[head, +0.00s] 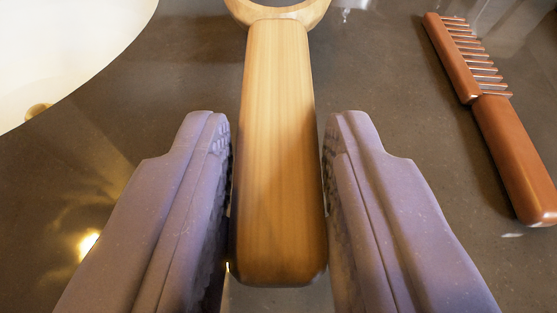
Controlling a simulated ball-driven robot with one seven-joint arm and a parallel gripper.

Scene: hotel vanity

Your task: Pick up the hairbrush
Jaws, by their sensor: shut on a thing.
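My gripper (278,130) is shut on the pale wooden handle (278,120) of what looks like a hand mirror, one purple-grey finger on each side. A round wooden rim (313,12) begins at the handle's far end. The rest of that head is cut off by the top edge.
A white basin (60,45) with a small brass-coloured fitting (38,110) fills the upper left. The dark glossy counter (400,90) is clear between the held handle and the hairbrush. A bright reflection shows at the lower left.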

